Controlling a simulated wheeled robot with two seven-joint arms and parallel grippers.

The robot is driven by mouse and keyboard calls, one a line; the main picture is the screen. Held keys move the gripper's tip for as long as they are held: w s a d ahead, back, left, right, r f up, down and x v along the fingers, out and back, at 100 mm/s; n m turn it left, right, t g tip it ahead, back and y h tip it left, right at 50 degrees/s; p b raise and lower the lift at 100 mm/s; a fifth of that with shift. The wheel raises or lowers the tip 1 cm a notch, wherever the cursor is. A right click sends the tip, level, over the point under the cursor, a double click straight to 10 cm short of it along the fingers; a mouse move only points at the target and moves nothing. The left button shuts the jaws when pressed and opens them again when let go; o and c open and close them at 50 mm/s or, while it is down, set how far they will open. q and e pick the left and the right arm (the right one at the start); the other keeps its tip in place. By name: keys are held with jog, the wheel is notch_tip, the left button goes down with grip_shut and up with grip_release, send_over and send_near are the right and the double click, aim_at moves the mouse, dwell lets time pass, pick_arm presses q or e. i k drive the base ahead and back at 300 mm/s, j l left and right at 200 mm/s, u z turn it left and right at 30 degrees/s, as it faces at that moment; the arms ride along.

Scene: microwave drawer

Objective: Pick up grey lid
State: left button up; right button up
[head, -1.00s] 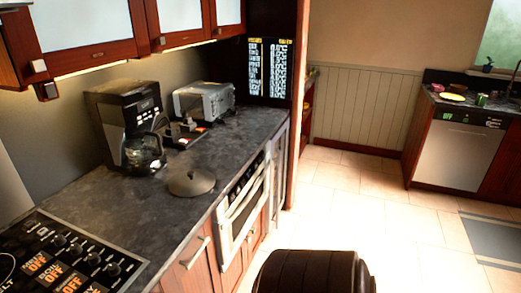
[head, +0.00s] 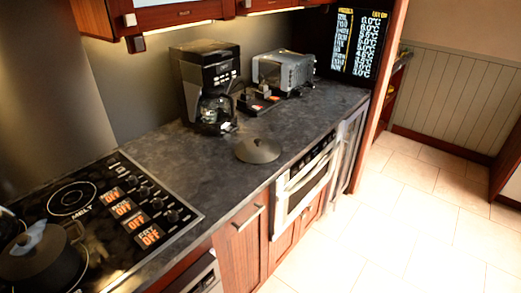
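The grey lid (head: 257,150) is a dark round disc with a small knob on top. It lies flat on the dark stone counter (head: 190,158), near its front edge and above the built-in microwave drawer (head: 305,183). Nothing touches the lid. Neither of my grippers shows in the head view.
A black coffee maker (head: 207,85) and a silver toaster (head: 284,70) stand behind the lid, with a small dark item (head: 258,101) between them. At left is a cooktop (head: 100,205) with a dark pot (head: 42,260). The floor (head: 420,220) at right is clear.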

aim_at(252, 150)
jog(key=u, duration=2.65)
jog(key=k+l, duration=0.15)
jog(key=l, duration=0.25)
jog(key=k+l+u, duration=0.15)
jog(key=l, duration=0.3)
jog(key=k+l, duration=0.25)
jog(key=l, duration=0.15)
jog(key=k+l+u, duration=0.15)
jog(key=l, duration=0.25)
jog(key=k+l, duration=0.25)
jog(key=l+u, duration=0.05)
jog(key=l, duration=0.05)
